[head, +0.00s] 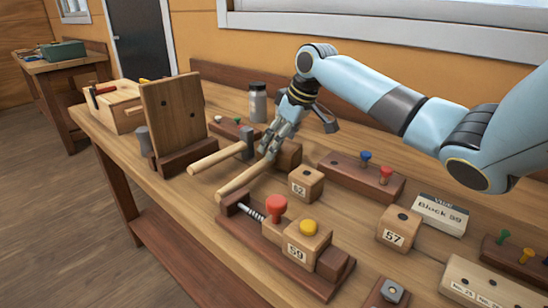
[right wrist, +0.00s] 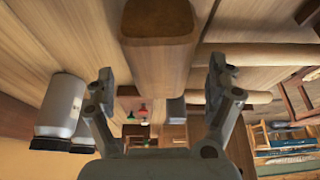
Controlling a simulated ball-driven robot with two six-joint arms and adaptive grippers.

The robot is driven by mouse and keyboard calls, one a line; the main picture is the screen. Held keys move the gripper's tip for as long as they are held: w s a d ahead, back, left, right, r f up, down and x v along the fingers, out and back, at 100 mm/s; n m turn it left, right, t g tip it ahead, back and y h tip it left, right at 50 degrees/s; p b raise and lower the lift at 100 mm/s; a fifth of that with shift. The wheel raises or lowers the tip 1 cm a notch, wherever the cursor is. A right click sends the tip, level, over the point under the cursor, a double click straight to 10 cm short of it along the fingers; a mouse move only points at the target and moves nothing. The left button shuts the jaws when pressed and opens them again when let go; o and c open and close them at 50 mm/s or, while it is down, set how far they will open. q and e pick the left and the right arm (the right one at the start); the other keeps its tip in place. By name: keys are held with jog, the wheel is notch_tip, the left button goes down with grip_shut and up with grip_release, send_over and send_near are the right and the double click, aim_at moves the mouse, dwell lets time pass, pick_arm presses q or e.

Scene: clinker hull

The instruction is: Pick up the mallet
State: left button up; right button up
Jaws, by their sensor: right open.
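The wooden mallet lies on the bench in the middle of the head view. Its brown block head (head: 289,154) is at the back, and its pale handle (head: 238,182) points toward the bench's front edge. My right gripper (head: 269,148) is open and empty, right at the mallet's head end and hiding part of it. In the right wrist view, the brown head (right wrist: 156,55) shows between the two spread fingers (right wrist: 162,80). I cannot tell whether the fingers reach down around it. My left gripper is not in view.
A grey-headed hammer (head: 215,158) lies just left of the mallet. A jar (head: 258,103) stands behind the gripper. Block 52 (head: 305,184) is close on the right, and a clamp fixture (head: 270,236) is in front. An upright board (head: 172,112) stands at the left.

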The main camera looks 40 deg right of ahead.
jog(key=shift+f, duration=0.2)
jog(key=shift+c, duration=0.4)
jog(key=shift+s+f, duration=0.15)
jog(key=c, duration=1.5)
